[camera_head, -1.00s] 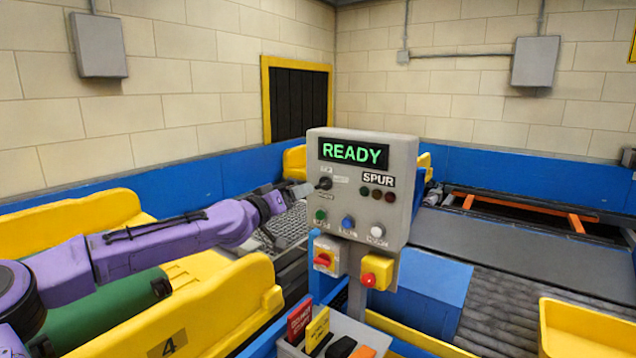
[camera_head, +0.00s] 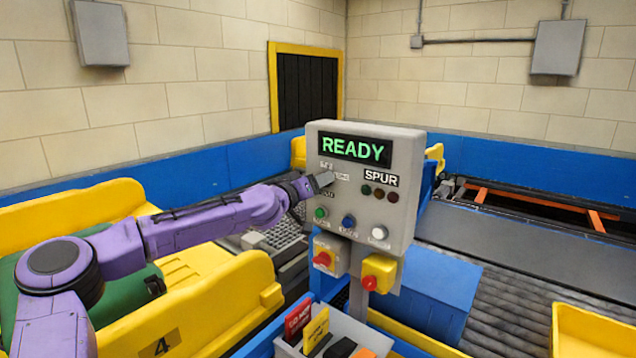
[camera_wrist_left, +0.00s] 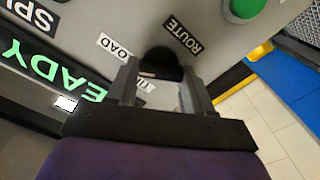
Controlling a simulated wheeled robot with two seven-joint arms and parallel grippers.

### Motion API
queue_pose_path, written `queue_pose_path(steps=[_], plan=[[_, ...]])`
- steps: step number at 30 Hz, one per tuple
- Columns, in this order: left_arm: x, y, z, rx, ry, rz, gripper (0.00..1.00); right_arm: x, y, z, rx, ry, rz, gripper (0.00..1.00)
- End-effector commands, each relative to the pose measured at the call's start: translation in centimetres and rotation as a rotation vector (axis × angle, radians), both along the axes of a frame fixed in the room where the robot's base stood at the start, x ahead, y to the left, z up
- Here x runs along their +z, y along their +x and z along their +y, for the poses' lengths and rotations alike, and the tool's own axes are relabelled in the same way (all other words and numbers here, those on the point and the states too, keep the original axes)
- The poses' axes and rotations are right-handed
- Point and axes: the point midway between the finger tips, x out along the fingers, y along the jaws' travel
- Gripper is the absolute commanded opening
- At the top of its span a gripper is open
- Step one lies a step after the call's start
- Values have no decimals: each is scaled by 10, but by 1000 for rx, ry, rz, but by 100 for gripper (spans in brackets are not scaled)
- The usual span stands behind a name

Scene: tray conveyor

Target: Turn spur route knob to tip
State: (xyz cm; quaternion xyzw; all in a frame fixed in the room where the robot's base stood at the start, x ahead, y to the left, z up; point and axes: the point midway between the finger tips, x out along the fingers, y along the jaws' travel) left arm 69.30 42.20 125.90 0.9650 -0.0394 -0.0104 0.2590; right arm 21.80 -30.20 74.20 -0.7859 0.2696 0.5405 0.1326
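The grey control panel (camera_head: 397,205) reads READY in green and bears a SPUR label. The black route knob (camera_wrist_left: 160,65) is in the left wrist view, beside a ROUTE label (camera_wrist_left: 182,39), a LOAD label (camera_wrist_left: 118,47) and a partly hidden label that seems to read TIP (camera_wrist_left: 145,86). In the head view my gripper covers the knob. My left gripper (camera_head: 322,182) is at the panel's left part. In the wrist view its fingers (camera_wrist_left: 162,88) stand apart on either side of the knob, with no clear grip on it. My right gripper is not in view.
Lamps and green, blue and white buttons (camera_head: 379,232) sit close by on the panel. Below are a red switch (camera_head: 322,259) and a yellow box with a red button (camera_head: 370,283). Yellow trays (camera_head: 222,305) flank my left arm. A bin of cards (camera_head: 350,335) stands in front.

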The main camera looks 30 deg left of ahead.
Motion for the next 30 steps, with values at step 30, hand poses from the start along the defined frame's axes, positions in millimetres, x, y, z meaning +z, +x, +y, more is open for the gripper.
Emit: queue_pose_path(steps=[30], plan=[[-3,-1,4,3,-532,42,21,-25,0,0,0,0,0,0]])
